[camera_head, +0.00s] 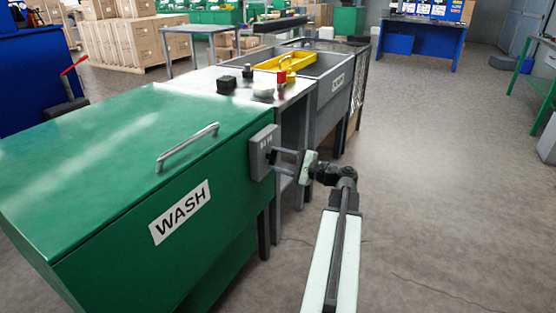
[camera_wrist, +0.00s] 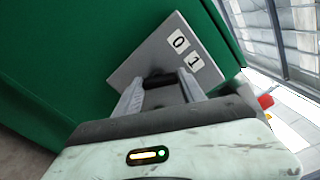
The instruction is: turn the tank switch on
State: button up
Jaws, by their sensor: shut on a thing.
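The tank switch is a grey box (camera_head: 262,152) on the right end of the green wash tank (camera_head: 120,150), marked "WASH". In the wrist view the box (camera_wrist: 150,58) carries white labels reading 0 and 1. A dark switch handle (camera_wrist: 160,79) stands out from its face. My gripper (camera_head: 280,157) reaches the box from the right. In the wrist view my gripper (camera_wrist: 160,84) has its two fingers on either side of the dark handle, shut on it. The handle's exact angle is partly hidden by the fingers.
A metal handle (camera_head: 188,147) is on the tank's lid. Beyond the tank is a bench (camera_head: 200,77) with small dark and red items, then a grey sink (camera_head: 335,85) with a yellow tray (camera_head: 285,62). The floor (camera_head: 440,180) to the right is open.

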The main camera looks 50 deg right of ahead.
dwell(0.6)
jog(key=o, duration=1.4)
jog(key=shift+c, duration=0.2)
jog(key=v, duration=0.7)
jog(key=shift+s, duration=0.4)
jog(key=shift+d, duration=0.1)
